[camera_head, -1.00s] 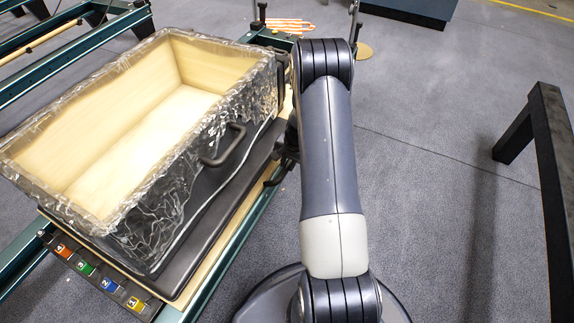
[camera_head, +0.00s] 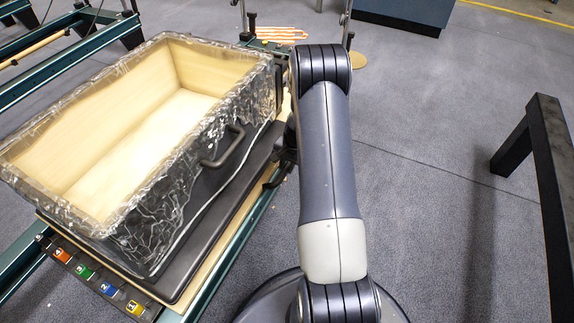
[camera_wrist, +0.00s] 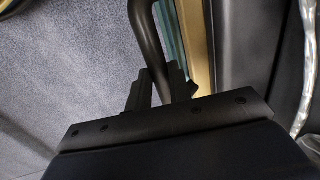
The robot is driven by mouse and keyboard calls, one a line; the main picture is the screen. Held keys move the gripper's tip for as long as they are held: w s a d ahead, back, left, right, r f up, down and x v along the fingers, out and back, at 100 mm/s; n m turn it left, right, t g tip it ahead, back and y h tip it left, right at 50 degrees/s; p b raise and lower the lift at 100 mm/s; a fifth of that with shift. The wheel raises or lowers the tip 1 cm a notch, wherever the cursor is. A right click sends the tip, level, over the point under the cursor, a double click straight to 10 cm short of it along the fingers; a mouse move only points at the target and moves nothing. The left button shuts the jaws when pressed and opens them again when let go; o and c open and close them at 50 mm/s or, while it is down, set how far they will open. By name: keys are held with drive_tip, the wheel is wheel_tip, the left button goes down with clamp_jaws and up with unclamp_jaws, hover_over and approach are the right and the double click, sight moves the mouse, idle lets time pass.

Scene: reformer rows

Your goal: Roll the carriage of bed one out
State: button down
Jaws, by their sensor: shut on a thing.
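Bed one's carriage (camera_head: 208,252) is a black padded slab on a pale wooden base, lying on teal rails (camera_head: 245,232). A plastic-wrapped, open, pale-lined box (camera_head: 180,228) sits on it. My gripper (camera_wrist: 163,84) shows in the wrist view, shut on a dark curved bar (camera_wrist: 148,38). The bar appears to be a handle on the carriage's right side; its end shows in the head view (camera_head: 275,178). In the head view my arm hides the gripper itself.
Numbered coloured tabs (camera_head: 98,280) line the near end of the bed. Another teal-railed bed (camera_head: 60,75) stands at the upper left. A black bench (camera_head: 552,160) stands at the right, with clear grey floor between it and my arm.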

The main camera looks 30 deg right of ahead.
drive_tip(key=c, duration=1.3)
unclamp_jaws()
drive_tip(key=shift+r, duration=0.1)
wheel_tip(320, 180, up, 10)
drive_tip(key=s+d+p, duration=0.1)
drive_tip(key=p, duration=0.2)
drive_tip(key=shift+s+d+r, duration=0.15)
drive_tip(key=shift+s+r, duration=0.05)
drive_tip(key=shift+s, duration=0.15)
drive_tip(key=f+b, duration=0.1)
drive_tip(key=f, duration=0.2)
drive_tip(key=w+a+f+b, duration=0.1)
drive_tip(key=f, duration=0.3)
drive_tip(key=f+b, duration=0.1)
drive_tip(key=f, duration=0.3)
drive_tip(key=shift+w+a, duration=0.15)
drive_tip(key=shift+w, duration=0.2)
drive_tip(key=shift+a+r, duration=0.1)
drive_tip(key=shift+s+a, duration=0.35)
drive_tip(key=shift+a, duration=0.05)
